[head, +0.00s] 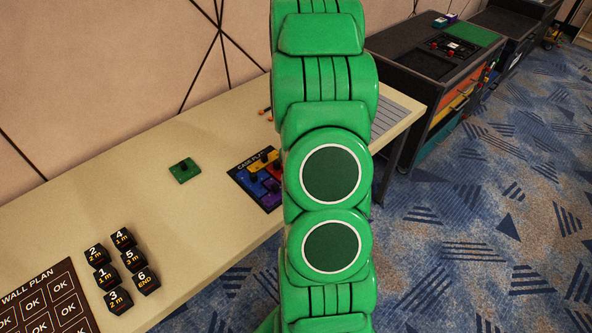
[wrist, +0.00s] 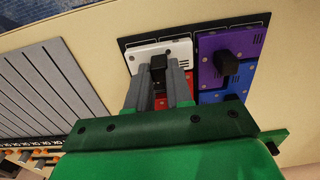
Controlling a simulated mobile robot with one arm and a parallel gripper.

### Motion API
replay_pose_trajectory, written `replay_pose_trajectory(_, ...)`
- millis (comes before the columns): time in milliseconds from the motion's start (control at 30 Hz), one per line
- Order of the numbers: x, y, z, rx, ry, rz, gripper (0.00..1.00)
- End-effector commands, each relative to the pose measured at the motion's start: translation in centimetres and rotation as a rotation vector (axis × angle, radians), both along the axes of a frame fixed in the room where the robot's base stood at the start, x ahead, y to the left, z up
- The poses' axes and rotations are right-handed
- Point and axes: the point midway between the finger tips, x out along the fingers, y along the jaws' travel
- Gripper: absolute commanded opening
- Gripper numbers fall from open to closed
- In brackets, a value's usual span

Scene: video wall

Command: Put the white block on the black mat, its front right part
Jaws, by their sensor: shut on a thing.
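The white block (wrist: 160,54) shows in the wrist view with a black knob (wrist: 158,66) on it. My gripper (wrist: 158,82) is shut on that knob. The block is over or on the front right part of the black mat (wrist: 124,44); I cannot tell if it touches the mat. The purple block (wrist: 229,46) lies beside it, with a blue block (wrist: 222,88) and a red block (wrist: 190,80) further back. In the head view the mat (head: 268,205) is partly hidden behind my green arm, which also hides my gripper and the white block.
A grey striped panel (wrist: 68,82) lies next to the mat. In the head view a green block (head: 184,170) lies apart on the beige table (head: 130,205). Several numbered black cubes (head: 122,268) and the wall plan board (head: 45,305) are near the table's left end.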

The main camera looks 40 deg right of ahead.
Motion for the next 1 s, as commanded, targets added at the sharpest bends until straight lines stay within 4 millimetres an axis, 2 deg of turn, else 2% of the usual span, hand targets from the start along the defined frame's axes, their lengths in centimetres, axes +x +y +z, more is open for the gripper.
replay_pose_trajectory(433,-0.04,0.03,-0.71,0.001,0.001,-0.001,0.0)
replay_pose_trajectory(467,-0.03,0.03,-0.74,0.001,0.001,-0.001,0.22)
replay_pose_trajectory(600,-0.02,0.02,-0.7,0.001,0.001,-0.001,0.43)
replay_pose_trajectory(633,-0.02,0.02,-0.7,0.001,0.001,-0.001,0.46)
replay_pose_trajectory(1000,0.0,0.0,-0.36,0.0,0.0,-0.001,0.46)
